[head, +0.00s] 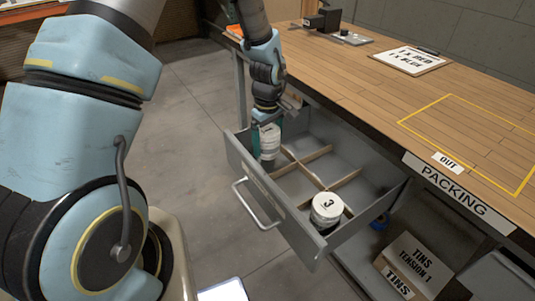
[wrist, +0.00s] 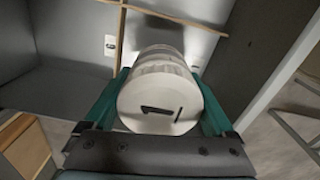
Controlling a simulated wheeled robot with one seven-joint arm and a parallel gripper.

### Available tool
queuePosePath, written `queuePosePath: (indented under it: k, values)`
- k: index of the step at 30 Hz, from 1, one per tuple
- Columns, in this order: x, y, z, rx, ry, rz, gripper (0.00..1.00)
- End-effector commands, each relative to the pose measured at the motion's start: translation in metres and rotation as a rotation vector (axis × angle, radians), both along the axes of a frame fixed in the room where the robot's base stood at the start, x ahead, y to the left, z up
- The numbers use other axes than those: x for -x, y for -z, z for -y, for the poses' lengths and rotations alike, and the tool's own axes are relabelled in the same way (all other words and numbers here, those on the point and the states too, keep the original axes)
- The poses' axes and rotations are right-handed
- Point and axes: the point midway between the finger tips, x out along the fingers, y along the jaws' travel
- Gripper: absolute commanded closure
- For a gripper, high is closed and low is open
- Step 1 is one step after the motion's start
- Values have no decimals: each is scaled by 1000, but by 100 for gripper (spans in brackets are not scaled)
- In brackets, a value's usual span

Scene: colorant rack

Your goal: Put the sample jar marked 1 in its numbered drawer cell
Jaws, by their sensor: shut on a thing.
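The sample jar (head: 269,143) is white with a pale lid; in the wrist view the lid of the jar (wrist: 160,103) bears a black 1. My gripper (head: 267,134) is shut on it, with the teal fingers of my gripper (wrist: 161,80) on both sides. The jar is at the left end of the open grey drawer (head: 247,168), close to its front wall. I cannot tell whether its base touches the drawer floor. Wooden dividers (head: 317,179) split the drawer into cells. Any number on the cell under the jar is hidden.
A jar marked 3 (head: 327,207) stands in the drawer's near cell. Other visible cells look empty. The wooden packing bench (head: 375,90) overhangs the drawer's back side. A box marked TINS (head: 412,262) sits below at the right. The drawer handle (head: 254,208) sticks out in front.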

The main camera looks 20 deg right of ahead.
Motion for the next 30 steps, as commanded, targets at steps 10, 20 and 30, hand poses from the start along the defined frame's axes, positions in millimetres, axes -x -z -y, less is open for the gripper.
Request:
queuePosePath:
  k: [10,20,30]
  values:
    - [0,41,0,-1,0,0,81]
    - [0,46,0,1,0,1,81]
    - [0,48,0,1,0,1,0]
